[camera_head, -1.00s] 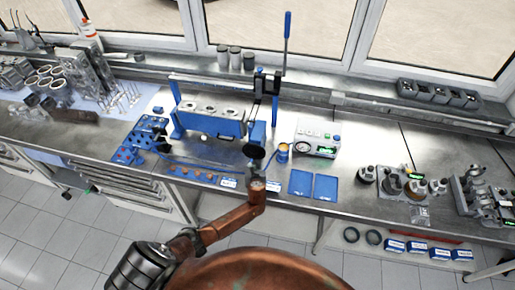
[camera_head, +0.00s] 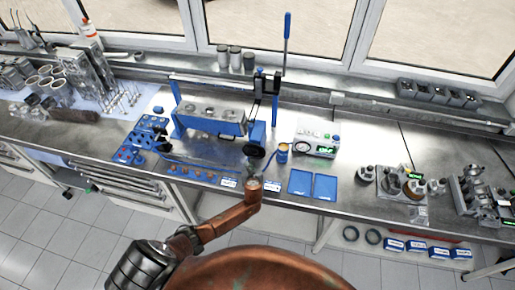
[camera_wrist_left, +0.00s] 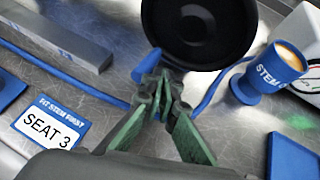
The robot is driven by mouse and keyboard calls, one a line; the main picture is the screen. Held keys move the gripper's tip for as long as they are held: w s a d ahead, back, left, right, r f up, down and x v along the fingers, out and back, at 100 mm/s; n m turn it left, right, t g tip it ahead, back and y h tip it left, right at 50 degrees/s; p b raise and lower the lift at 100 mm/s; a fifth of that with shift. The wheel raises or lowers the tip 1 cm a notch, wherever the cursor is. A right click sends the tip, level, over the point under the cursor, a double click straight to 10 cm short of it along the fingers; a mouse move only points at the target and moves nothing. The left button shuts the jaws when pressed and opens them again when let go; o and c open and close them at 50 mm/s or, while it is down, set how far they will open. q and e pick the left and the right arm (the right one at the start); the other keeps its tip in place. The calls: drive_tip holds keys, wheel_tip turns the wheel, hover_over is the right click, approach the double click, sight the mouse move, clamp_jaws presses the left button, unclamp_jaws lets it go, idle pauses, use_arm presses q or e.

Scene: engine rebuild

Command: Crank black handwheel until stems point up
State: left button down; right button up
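The black handwheel (camera_head: 254,150) is at the front right of the blue bench fixture (camera_head: 177,108). In the left wrist view the handwheel (camera_wrist_left: 198,28) is a round black dish at the top. The fixture carries a grey metal block (camera_head: 212,117) with round openings on its upper face; no upward stems can be made out. My left gripper (camera_head: 252,172) is just below the handwheel. In the left wrist view its green fingers (camera_wrist_left: 158,84) meet at the tips by the wheel's lower rim; I see nothing clearly held between them. My right gripper is out of view.
A blue cup (camera_wrist_left: 268,74) with a STEM label stands right of the wheel. A SEAT 3 card (camera_wrist_left: 48,122) lies left. A blue lever (camera_head: 287,42) rises behind.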

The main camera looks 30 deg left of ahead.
use_arm(q)
drive_tip(key=shift+s+a, duration=0.25)
drive_tip(key=shift+a, duration=0.3)
drive_tip(key=shift+s+a+r+p, duration=0.1)
drive_tip(key=shift+a+r+p, duration=0.1)
drive_tip(key=shift+a+p, duration=0.3)
drive_tip(key=shift+f, duration=0.1)
